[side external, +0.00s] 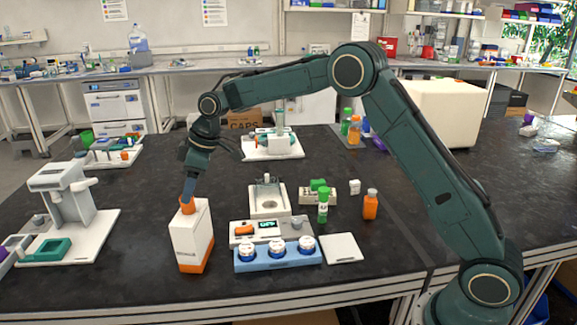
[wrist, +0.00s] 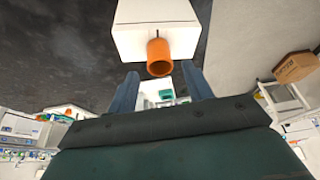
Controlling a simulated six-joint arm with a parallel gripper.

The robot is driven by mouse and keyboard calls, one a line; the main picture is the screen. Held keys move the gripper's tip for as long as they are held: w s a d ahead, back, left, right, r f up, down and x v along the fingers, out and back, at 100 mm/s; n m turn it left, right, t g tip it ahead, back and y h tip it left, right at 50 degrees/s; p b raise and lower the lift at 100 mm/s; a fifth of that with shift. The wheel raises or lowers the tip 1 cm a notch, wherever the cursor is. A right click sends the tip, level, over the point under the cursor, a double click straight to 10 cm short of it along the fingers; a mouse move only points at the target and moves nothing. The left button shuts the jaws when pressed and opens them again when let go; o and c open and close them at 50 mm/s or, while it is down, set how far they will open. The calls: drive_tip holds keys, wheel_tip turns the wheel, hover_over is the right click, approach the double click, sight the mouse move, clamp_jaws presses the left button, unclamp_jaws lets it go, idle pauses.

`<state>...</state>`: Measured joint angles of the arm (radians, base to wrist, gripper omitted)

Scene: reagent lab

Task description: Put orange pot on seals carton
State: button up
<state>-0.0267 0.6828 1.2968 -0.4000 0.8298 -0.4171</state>
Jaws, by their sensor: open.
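The seals carton (side external: 190,238) is a tall white box with an orange base, standing on the dark bench left of centre. The orange pot (side external: 188,206) rests on top of the carton, and in the wrist view the pot (wrist: 159,58) shows as an open orange cylinder against the white carton (wrist: 153,18). My gripper (side external: 188,197) is right at the pot from above in the side view. In the wrist view its two blue fingers (wrist: 159,88) are spread apart, with the pot just beyond their tips and not gripped.
A white press-like device (side external: 68,205) stands at left. Bench between that device and the carton is clear.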

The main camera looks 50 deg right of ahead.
drive_tip(key=v, duration=0.8)
drive_tip(key=shift+r, duration=0.25)
drive_tip(key=shift+s, duration=0.15)
drive_tip(key=s+d+r+m, duration=0.1)
drive_tip(key=s+r, duration=0.2)
drive_tip(key=s, duration=0.3)
drive_tip(key=s+d+r+m+t+h, duration=0.1)
drive_tip(key=s+r+m, duration=0.15)
drive_tip(key=s, duration=0.45)
drive_tip(key=s+d+r+m, duration=0.1)
drive_tip(key=s+r, duration=0.2)
drive_tip(key=s, duration=0.3)
drive_tip(key=s+d+f+m+h, duration=0.1)
drive_tip(key=s+d+f+m, duration=0.1)
drive_tip(key=s, duration=0.8)
drive_tip(key=s+d+f+m+t+h, duration=0.1)
drive_tip(key=s+f, duration=0.3)
drive_tip(key=s, duration=0.7)
drive_tip(key=shift+d+f+m, duration=0.25)
drive_tip(key=shift+d+m, duration=0.3)
drive_tip(key=shift+m, duration=0.2)
